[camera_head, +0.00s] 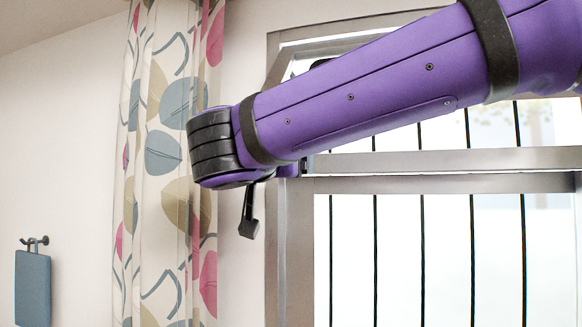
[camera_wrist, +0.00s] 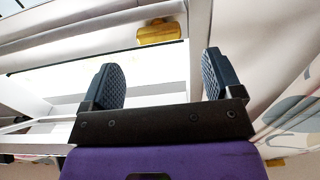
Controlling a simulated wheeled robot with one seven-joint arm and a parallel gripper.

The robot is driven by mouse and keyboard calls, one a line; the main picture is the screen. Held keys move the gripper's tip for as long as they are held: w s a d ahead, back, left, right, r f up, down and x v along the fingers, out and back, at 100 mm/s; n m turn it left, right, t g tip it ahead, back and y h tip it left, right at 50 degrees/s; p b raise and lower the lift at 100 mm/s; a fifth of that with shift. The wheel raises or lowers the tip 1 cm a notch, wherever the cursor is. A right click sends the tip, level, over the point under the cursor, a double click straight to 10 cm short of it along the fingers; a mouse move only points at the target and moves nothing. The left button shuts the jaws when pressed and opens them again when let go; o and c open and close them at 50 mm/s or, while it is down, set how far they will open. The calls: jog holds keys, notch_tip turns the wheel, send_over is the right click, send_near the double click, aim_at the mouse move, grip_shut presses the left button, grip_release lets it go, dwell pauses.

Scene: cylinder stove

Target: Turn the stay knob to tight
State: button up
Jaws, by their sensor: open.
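In the wrist view a small brass-yellow block (camera_wrist: 159,33), which looks like the stay knob, sits on the pale window frame. It lies beyond my fingertips and between them from side to side, apart from both. Its turned position cannot be told. My gripper (camera_wrist: 160,76) is open and empty, with two dark ribbed pads spread wide. In the head view a dark finger of my gripper (camera_head: 249,213) hangs below my purple arm, between the curtain and the window frame. The knob is not seen in the head view, where my arm covers part of the window.
The window frame (camera_head: 450,185) is grey metal, with an upper sash (camera_head: 430,160) and dark vertical bars behind. A patterned curtain (camera_head: 160,200) hangs left of the window. A blue-grey board (camera_head: 33,288) hangs from a wall hook. The wall between is bare.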

jog(key=x, duration=0.6)
jog(key=shift+w+d, duration=0.1)
jog(key=shift+w, duration=0.2)
jog(key=c, duration=0.9)
